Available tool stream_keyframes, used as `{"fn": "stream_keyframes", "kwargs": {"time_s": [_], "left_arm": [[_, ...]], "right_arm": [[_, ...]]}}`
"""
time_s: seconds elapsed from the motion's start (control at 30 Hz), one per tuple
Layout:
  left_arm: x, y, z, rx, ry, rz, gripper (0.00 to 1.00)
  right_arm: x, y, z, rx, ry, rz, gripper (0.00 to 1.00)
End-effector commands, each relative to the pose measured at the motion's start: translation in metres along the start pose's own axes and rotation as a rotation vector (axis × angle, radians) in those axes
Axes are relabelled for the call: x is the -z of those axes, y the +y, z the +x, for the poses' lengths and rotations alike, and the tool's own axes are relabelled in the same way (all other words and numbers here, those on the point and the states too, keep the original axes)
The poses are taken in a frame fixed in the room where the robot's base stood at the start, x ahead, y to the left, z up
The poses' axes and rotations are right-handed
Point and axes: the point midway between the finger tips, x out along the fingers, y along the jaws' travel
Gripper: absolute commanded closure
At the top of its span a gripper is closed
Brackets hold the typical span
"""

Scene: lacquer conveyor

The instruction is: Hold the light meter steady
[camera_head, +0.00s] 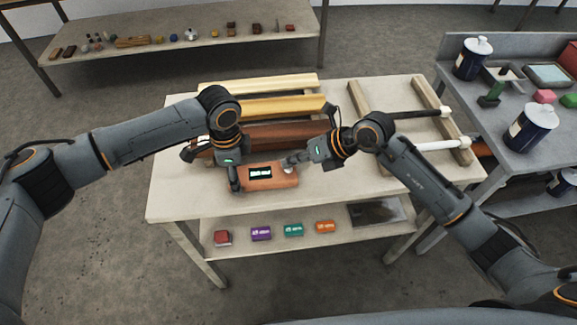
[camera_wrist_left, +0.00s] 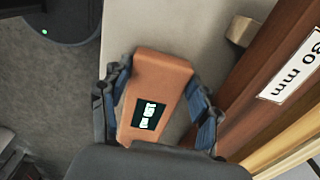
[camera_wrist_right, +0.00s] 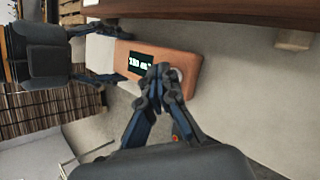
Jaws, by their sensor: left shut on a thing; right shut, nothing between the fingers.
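The light meter (camera_head: 285,181) is an orange-brown box with a lit dark display, near the front of the pale table. My left gripper (camera_head: 237,180) is shut on it; the left wrist view shows a finger along each side of the meter (camera_wrist_left: 162,72). My right gripper (camera_head: 291,159) is shut and empty at the meter's right end. In the right wrist view its closed fingertips (camera_wrist_right: 160,78) overlap the meter (camera_wrist_right: 188,64) beside a pale round part, mostly hidden behind them. I cannot tell whether they touch it.
Wooden profiles (camera_head: 265,105) lie behind the meter; a dark one bears a "30 mm" label (camera_wrist_left: 292,78). A rack with rods (camera_head: 436,95) is at right. A side bench holds lidded cans (camera_head: 531,125). Coloured boxes (camera_head: 294,230) sit on the lower shelf. The left front tabletop is clear.

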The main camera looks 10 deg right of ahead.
Motion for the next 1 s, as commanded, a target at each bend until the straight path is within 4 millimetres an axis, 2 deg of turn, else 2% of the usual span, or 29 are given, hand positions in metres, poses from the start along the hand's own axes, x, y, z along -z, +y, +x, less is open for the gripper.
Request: {"fn": "stream_keyframes", "kwargs": {"time_s": [1.0], "left_arm": [[0.0001,-0.0001,-0.0002,0.000,0.000,0.000,0.78]], "right_arm": [[0.0037,-0.0035,0.0044,0.001,0.002,0.000,1.00]]}}
